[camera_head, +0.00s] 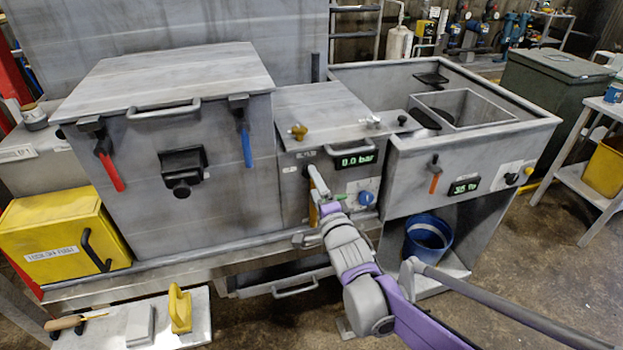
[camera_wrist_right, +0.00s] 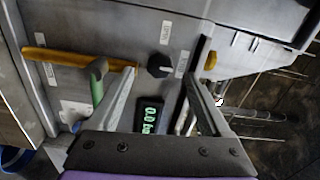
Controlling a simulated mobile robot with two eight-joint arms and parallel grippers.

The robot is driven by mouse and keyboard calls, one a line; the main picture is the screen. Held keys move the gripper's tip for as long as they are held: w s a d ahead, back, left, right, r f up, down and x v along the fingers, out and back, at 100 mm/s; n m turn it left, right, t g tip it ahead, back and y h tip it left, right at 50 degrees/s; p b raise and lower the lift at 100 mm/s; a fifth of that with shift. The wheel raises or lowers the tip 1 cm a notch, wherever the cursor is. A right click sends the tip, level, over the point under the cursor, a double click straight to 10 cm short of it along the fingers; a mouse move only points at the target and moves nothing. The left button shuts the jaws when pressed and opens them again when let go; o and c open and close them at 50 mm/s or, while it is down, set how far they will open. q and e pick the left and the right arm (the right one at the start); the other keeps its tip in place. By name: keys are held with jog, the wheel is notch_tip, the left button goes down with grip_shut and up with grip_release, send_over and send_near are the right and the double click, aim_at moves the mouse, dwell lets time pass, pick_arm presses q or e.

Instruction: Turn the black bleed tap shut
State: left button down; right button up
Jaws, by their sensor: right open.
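The black bleed tap (camera_wrist_right: 160,66) shows in the right wrist view as a small dark knob with a pale pointer, on the grey panel beside printed labels. My right gripper (camera_wrist_right: 161,74) is open, with one finger to each side of the tap in this view. I cannot tell whether either finger touches it. In the head view my right gripper (camera_head: 316,180) is at the middle panel, left of the blue knob, and its arm hides part of the panel and the tap. My left gripper is not in view.
The pressure display (camera_head: 356,159) reads 0.0 bar; it also shows in the wrist view (camera_wrist_right: 148,114). A blue knob (camera_head: 366,198) is right of my gripper. A yellow bar (camera_wrist_right: 75,57) and a green handle (camera_wrist_right: 97,85) are left of the tap in the wrist view.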

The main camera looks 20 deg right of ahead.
jog(key=s, duration=0.7)
jog(key=shift+s+d, duration=0.1)
jog(key=shift+d, duration=0.05)
jog(key=s+f+n+g+p, duration=0.3)
jog(key=s+n+g, duration=0.3)
jog(key=s, duration=0.5)
jog(key=s+f+n+g+p, duration=0.4)
jog(key=s+f+n+g, duration=0.2)
jog(key=s+n, duration=0.4)
jog(key=shift+s+f+h, duration=0.2)
jog(key=shift+s+h, duration=0.1)
jog(key=shift+s, duration=0.9)
jog(key=shift+s+f+n+g, duration=0.15)
jog(key=shift+s+n+g, duration=0.15)
jog(key=shift+s, duration=0.05)
jog(key=shift+c, duration=0.2)
